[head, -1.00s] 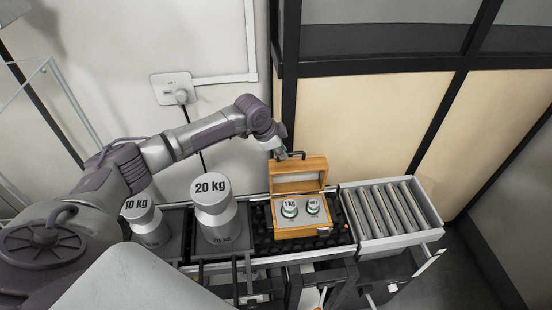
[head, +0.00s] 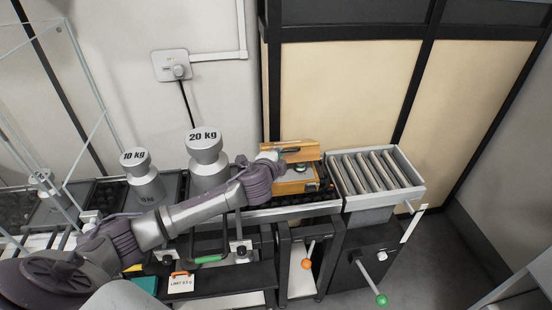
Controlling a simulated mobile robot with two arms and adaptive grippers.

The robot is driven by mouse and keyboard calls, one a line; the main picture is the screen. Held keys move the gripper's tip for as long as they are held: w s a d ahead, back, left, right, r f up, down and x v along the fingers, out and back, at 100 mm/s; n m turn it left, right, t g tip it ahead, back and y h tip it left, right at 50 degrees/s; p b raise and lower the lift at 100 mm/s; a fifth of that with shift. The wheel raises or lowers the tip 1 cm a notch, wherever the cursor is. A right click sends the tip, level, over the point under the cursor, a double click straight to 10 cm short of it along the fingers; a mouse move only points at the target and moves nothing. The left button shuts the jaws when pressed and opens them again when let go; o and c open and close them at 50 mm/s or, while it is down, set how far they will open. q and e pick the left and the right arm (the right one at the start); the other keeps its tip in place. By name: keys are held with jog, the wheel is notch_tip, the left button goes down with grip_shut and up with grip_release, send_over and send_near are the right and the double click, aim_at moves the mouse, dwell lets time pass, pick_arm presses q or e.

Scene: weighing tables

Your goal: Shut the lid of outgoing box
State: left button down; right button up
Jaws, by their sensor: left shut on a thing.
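The wooden box (head: 298,187) stands on the dark conveyor bed, left of the rollers. Its lid (head: 303,146) is partly lowered and tilted over the box, with a gap at the front. A little of the inside shows in the gap, but the small weights are mostly hidden. My left gripper (head: 280,156) is at the left part of the lid, shut on it; the fingertips and the exact grip are hard to see. My left forearm crosses low in front of the large weights. My right gripper is out of view.
A 20 kg weight (head: 205,160) and a 10 kg weight (head: 144,178) stand left of the box. A roller section (head: 372,172) lies to its right. Levers with an orange knob (head: 306,264) and a green knob (head: 382,300) stick out in front below.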

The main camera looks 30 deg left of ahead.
pick_arm(q)
jog(key=shift+m+t+y, duration=0.3)
jog(key=shift+t, duration=0.5)
jog(key=shift+s+d+f+b, duration=0.6)
jog(key=shift+f+b, duration=0.55)
jog(key=shift+f, duration=0.4)
jog(key=shift+s+d+f+b, duration=0.35)
jog(key=shift+s+f+b, duration=0.4)
jog(key=shift+f+b, duration=0.6)
jog(key=shift+s+d+f+b, duration=0.6)
jog(key=shift+f+b, duration=0.35)
jog(key=shift+f, duration=0.8)
jog(key=shift+s+f, duration=0.3)
jog(key=shift+f, duration=0.1)
jog(key=c, duration=1.3)
grip_release()
jog(key=shift+c, duration=0.2)
jog(key=shift+o, duration=0.7)
jog(key=shift+w+f, duration=0.1)
jog(key=shift+w, duration=0.05)
jog(key=shift+r, duration=0.2)
